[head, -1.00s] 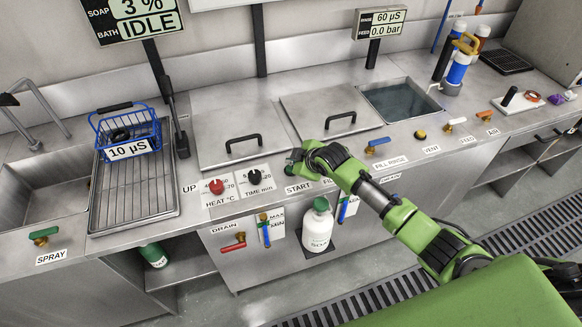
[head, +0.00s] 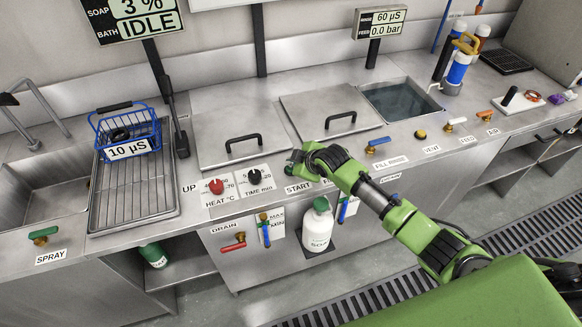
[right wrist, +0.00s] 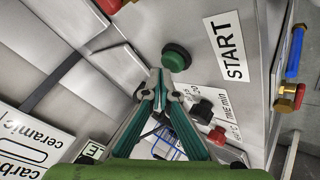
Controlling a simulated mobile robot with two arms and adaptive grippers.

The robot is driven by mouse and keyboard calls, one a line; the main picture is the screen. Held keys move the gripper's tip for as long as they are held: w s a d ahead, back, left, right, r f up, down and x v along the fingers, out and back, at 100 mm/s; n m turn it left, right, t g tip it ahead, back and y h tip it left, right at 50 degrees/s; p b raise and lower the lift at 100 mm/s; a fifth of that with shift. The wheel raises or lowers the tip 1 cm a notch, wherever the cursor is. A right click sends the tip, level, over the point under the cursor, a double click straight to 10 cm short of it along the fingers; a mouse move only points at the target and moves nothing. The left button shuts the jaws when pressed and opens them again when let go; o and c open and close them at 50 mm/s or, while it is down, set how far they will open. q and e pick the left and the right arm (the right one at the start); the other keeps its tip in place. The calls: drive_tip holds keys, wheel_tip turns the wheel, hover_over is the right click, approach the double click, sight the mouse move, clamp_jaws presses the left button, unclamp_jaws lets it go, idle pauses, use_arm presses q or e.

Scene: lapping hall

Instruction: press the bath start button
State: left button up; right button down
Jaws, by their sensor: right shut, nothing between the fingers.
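The start button is a round green knob (right wrist: 176,57) beside the START label (right wrist: 228,47) in the right wrist view. In the head view the START label (head: 297,188) shows on the counter's front strip, and my right gripper (head: 293,161) is just above it, largely covering the button. In the right wrist view my right gripper (right wrist: 160,76) is shut and empty, its tips close beside the button. I cannot tell whether they touch it. The display (head: 138,17) reads BATH IDLE. My left gripper is not in view.
The red heat knob (head: 216,186) and black time knob (head: 254,176) sit left of the START label. Lidded baths with black handles (head: 243,140) lie behind. A blue basket (head: 126,131) stands on the rack at left.

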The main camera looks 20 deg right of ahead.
drive_tip(key=shift+f, duration=0.65)
idle(0.8)
drive_tip(key=shift+r, duration=0.15)
drive_tip(key=shift+r+p, duration=0.7)
drive_tip(key=shift+r, duration=0.1)
wheel_tip(320, 180, up, 5)
drive_tip(key=p, duration=0.5)
drive_tip(key=shift+r, duration=0.1)
idle(0.7)
